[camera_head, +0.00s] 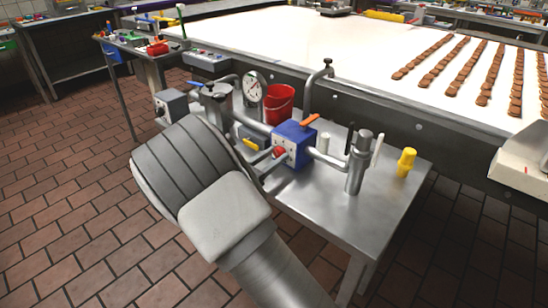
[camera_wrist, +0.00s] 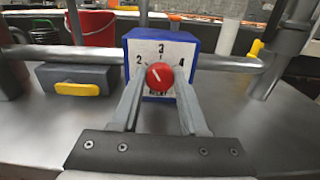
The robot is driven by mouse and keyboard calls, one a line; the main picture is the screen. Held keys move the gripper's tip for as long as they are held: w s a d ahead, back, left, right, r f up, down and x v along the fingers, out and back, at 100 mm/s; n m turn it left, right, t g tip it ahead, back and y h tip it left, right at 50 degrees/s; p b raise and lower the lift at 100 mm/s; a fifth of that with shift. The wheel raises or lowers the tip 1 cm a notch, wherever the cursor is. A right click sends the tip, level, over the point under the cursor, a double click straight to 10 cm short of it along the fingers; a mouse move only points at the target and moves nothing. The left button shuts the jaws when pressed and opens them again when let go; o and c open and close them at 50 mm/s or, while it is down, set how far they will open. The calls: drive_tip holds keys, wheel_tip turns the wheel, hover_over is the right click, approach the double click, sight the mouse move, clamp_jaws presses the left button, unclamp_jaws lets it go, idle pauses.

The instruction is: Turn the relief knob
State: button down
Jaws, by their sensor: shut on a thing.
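The relief knob (camera_wrist: 159,77) is a round red knob with a white pointer line, on the white dial face of a blue box (camera_wrist: 133,44). The numbers 2, 3 and 4 show around it, with partly covered lettering below. The pointer tilts up and to the left, between 2 and 3. My gripper (camera_wrist: 160,86) is shut on the knob, one finger on each side. In the head view the blue box (camera_head: 294,132) sits on the pipework, and the red knob (camera_head: 280,151) shows on its left face. My arm hides much of the gripper there.
A steel table (camera_head: 330,213) carries the pipes, a pressure gauge (camera_head: 253,89), a red bucket (camera_head: 280,102) and a yellow fitting (camera_head: 405,162). A grey box with a yellow handle (camera_wrist: 77,89) stands left of the knob. A vertical steel cylinder (camera_head: 358,163) stands to the right.

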drive_tip(key=shift+m+b, duration=0.9)
drive_tip(key=shift+m, duration=1.3)
drive_tip(key=shift+c, duration=2.1)
unclamp_jaws()
drive_tip(key=shift+s, duration=0.1)
drive_tip(key=p+v, duration=0.3)
drive_tip(key=v, duration=1.4)
drive_tip(key=shift+s+a, duration=0.1)
